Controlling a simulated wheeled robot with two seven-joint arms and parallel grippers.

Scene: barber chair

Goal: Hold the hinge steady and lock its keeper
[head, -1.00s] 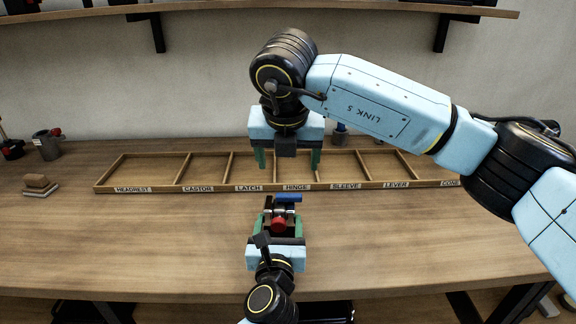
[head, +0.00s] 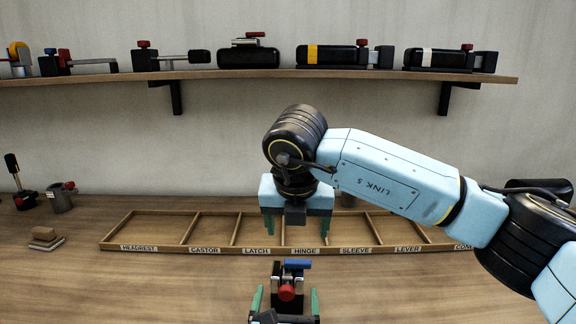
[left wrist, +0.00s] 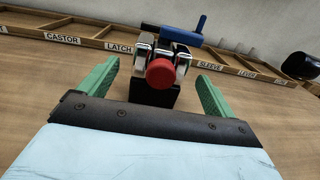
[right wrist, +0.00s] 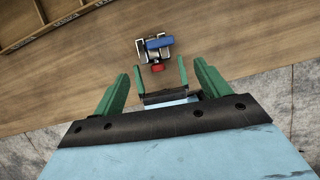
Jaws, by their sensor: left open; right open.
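The hinge (head: 291,273) stands on the table in front of the labelled tray. It has a dark block, silver metal parts, a red knob (left wrist: 160,73) facing my left gripper and a blue lever (left wrist: 181,36) on top. My left gripper (head: 286,298) is open, its green fingers on either side of the hinge with gaps visible. The left wrist view shows the hinge between and just beyond the fingertips. My right gripper (head: 297,228) is open and empty, pointing down above the table. In the right wrist view the hinge (right wrist: 154,46) lies ahead of its fingers.
The wooden tray (head: 220,250) behind the hinge has empty compartments labelled HEADREST, CASTOR, LATCH, HINGE, SLEEVE and LEVER. A shelf (head: 230,74) holds several devices. The table beside the hinge is clear.

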